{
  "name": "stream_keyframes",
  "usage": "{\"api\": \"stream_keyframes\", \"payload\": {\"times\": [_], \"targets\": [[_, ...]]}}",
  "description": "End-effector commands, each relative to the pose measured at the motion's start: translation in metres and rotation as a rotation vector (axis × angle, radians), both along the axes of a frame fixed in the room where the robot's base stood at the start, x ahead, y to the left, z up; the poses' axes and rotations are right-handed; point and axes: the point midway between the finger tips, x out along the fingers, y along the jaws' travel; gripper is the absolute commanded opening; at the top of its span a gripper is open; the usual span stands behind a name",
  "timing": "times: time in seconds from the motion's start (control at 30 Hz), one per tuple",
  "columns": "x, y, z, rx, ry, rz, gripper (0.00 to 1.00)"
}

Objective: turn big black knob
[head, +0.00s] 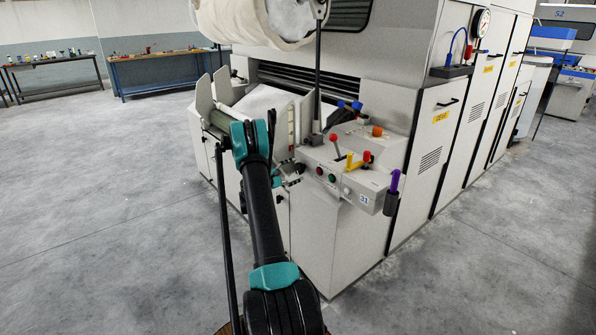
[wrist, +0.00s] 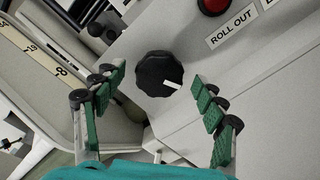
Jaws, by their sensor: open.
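The big black knob (wrist: 158,72) shows in the wrist view on the pale machine panel. It has a scalloped rim and a white pointer mark aimed to the lower right. My gripper (wrist: 162,84) is open, with one green-padded finger to the left of the knob and one to the right. Gaps show between the fingers and the knob, and I cannot tell how far the fingertips are from the panel. In the head view my gripper (head: 290,172) is at the left end of the control box (head: 350,180), where the knob is not clearly visible.
A red button (wrist: 213,5) and a "ROLL OUT" label (wrist: 233,28) are above right of the knob. A numbered scale (wrist: 40,45) is at left. The grey floor (head: 470,260) at right is clear.

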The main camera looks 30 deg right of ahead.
Motion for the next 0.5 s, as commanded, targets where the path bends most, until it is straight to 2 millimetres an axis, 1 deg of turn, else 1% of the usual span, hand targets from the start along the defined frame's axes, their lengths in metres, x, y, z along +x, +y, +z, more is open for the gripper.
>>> {"api": "stream_keyframes", "payload": {"times": [0.03,0.3,0.4,0.5], "targets": [[0.001,0.012,0.0,0.0,0.0,0.005,0.71],[-0.004,0.066,0.0,0.0,0.0,0.004,0.71],[-0.005,0.081,0.0,0.0,0.0,0.004,0.71],[-0.007,0.09,0.0,0.0,0.0,0.001,0.71]]}}
